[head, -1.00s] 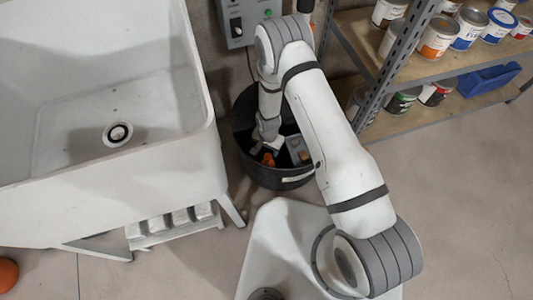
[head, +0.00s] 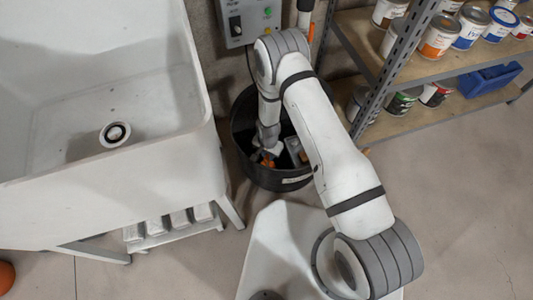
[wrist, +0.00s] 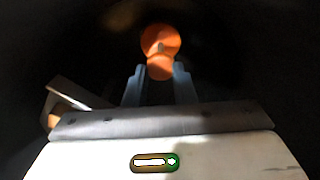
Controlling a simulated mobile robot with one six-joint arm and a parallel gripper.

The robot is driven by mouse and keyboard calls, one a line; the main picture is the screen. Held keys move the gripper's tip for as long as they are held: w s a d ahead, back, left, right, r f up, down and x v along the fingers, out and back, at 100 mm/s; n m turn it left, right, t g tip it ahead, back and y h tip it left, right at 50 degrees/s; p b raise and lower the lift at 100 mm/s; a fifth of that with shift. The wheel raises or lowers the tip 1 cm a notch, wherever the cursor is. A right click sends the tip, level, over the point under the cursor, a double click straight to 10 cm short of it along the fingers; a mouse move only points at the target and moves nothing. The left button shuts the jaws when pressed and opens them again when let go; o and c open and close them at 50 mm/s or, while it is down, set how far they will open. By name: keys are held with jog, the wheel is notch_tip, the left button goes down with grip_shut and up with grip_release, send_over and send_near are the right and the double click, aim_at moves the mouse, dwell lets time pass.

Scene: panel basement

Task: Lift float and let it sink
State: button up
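An orange float (wrist: 160,38) shows at the top centre of the wrist view, with a narrower orange lower part. In the head view, orange (head: 267,159) shows low inside a black round pit (head: 276,178). My gripper (wrist: 160,72) reaches down into this pit. Its two grey fingers stand apart on either side of the float's lower part. The gaps are too dark and small to tell whether the fingers touch it. A grey boxy pump-like unit (head: 296,151) stands in the pit, right of my gripper. The pit's bottom is dark.
A large white sink (head: 185,165) stands left of the pit, with a small rack (head: 172,231) beneath it. A grey control box (head: 250,18) is on the wall behind. Shelves (head: 435,65) with paint cans and a blue bin (head: 489,79) stand right. The floor at lower right is clear.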

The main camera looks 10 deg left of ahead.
grip_shut()
dwell(0.8)
jog(key=o, duration=0.7)
grip_release()
jog(key=shift+c, duration=0.2)
notch_tip(320, 180, up, 8)
jog(key=p, duration=0.2)
jog(key=shift+f, duration=0.1)
